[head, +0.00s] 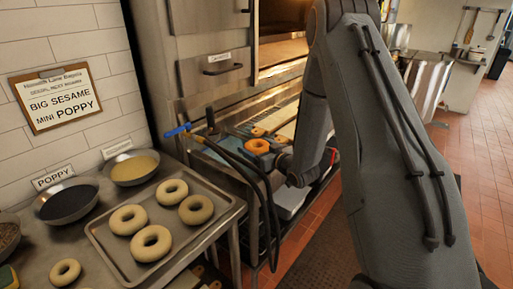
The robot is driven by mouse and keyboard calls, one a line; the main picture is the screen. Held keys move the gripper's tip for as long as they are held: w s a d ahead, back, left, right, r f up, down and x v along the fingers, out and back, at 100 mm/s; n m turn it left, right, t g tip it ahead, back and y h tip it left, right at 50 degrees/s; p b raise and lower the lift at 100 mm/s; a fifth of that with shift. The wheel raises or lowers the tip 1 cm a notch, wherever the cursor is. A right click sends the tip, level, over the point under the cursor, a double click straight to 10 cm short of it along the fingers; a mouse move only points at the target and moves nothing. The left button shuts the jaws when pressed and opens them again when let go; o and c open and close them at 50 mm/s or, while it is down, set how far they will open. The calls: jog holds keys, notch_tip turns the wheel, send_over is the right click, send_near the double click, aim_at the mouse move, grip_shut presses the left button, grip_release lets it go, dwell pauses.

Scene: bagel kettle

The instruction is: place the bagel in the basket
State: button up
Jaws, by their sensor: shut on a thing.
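An orange-brown bagel (257,146) shows beyond the tray table, over the steel kettle area in front of the oven. My gripper (279,158) is beside it at the right, at the low end of my arm. It is small and dark here, and its fingertips are hard to make out. It is shut on the bagel. Several pale bagels (151,243) lie on a metal tray (109,259) at the left front. I cannot clearly tell the basket from the dark metalwork around the orange-brown bagel.
Bowls of dark seeds (66,201) and yellow grains (133,168) stand behind the tray. A small bagel (65,271) lies at the tray's left. A tap with a blue handle (178,130) and dark hoses stands before the kettle. My arm hides much of the right side.

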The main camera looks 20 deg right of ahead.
jog(key=shift+f, duration=0.1)
jog(key=shift+f+b, duration=0.3)
jog(key=shift+f, duration=0.05)
jog(key=shift+f, duration=0.15)
jog(key=o, duration=1.1)
